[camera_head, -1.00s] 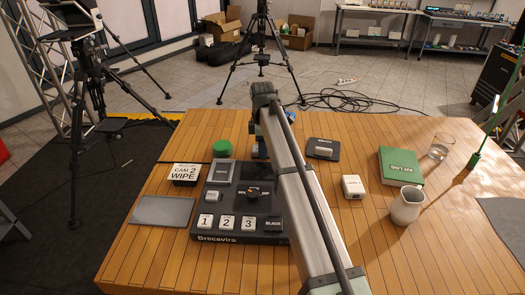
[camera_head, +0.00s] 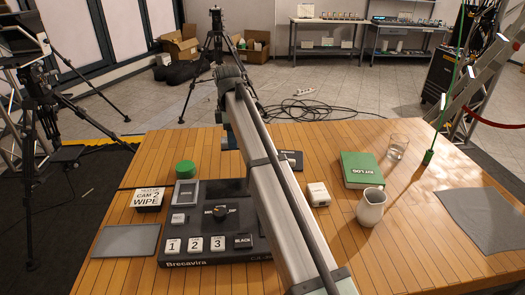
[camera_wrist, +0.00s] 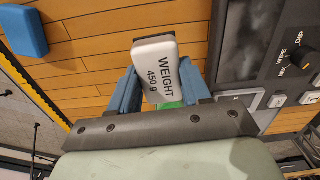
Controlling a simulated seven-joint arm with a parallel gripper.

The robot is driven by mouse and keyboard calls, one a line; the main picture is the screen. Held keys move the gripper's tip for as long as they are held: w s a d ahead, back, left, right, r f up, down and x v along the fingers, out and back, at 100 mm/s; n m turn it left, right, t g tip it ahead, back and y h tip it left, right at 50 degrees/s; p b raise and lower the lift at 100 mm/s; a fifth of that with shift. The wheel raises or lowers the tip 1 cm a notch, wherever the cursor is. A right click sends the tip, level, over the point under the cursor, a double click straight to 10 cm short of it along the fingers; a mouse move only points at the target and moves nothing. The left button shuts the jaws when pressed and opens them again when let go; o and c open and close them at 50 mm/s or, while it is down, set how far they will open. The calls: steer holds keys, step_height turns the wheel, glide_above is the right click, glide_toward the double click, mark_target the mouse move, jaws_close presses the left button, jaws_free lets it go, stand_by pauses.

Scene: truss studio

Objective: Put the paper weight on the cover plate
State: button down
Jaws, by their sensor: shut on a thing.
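The paper weight (camera_wrist: 156,72), a white block marked "WEIGHT 450 g", is held between the blue fingers of my gripper (camera_wrist: 156,90) in the wrist view. In the head view my gripper (camera_head: 229,140) is mostly hidden behind my arm, above the far side of the table, and the weight cannot be made out. A grey square plate (camera_head: 187,193) sits at the far left of the black switcher panel. A flat grey rectangular plate (camera_head: 125,241) lies on the table left of the panel. I cannot tell by any label which is the cover plate.
The black switcher panel (camera_head: 170,261) has a knob and labelled keys.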

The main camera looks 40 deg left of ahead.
steer(key=w+d+r+m, duration=0.1)
steer(key=w+d, duration=0.6)
steer(key=w, duration=0.2)
steer(key=w+d+m, duration=0.1)
steer(key=w+d, duration=0.6)
steer(key=w, duration=0.2)
steer(key=shift+n, duration=0.7)
steer(key=shift+w+a+f, duration=0.1)
steer(key=shift+a+f, duration=0.05)
steer(key=shift+f, duration=2.3)
steer(key=shift+a+f, duration=0.1)
steer(key=shift+f, duration=2.3)
steer(key=c, duration=0.8)
jaws_free()
steer(key=shift+f, duration=0.15)
step_height(320, 180, up, 12)
steer(key=shift+r, duration=0.15)
